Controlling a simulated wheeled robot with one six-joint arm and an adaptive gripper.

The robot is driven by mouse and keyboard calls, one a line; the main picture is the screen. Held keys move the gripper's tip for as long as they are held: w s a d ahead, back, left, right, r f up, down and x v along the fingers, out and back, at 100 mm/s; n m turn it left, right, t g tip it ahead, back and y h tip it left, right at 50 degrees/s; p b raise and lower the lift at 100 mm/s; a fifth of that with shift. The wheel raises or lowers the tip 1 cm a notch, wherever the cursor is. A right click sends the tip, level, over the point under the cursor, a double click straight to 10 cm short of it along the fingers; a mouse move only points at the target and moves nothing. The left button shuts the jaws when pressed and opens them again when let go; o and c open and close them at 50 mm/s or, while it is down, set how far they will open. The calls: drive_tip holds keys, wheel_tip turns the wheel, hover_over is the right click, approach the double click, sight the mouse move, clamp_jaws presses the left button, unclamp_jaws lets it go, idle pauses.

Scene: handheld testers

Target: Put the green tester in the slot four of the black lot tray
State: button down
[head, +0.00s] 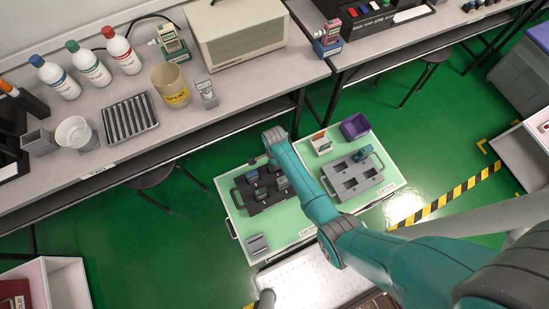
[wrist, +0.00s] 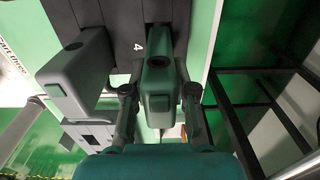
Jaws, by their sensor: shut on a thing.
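The black lot tray (head: 249,207) lies on the pale green cart top, below my arm in the head view. In the wrist view its dark surface (wrist: 122,18) fills the top, with a white "4" beside a dark slot. My gripper (wrist: 158,98) is shut on a dark green tester (wrist: 158,70), one finger on each side. The tester's far end lines up with the dark slot right of the "4"; I cannot tell how deep it sits. A second grey-green tester (wrist: 75,82) stands to its left, apart from it. In the head view my gripper (head: 275,158) is over the tray.
A small grey block (head: 257,244) is at the front left. The workbench (head: 215,125) runs behind the cart.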

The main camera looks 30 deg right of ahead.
drive_tip(key=shift+f, duration=1.55)
drive_tip(key=shift+f, duration=0.1)
drive_tip(key=c, duration=0.9)
unclamp_jaws()
drive_tip(key=shift+c, duration=0.2)
wheel_tip(320, 180, up, 12)
drive_tip(key=shift+r, duration=0.1)
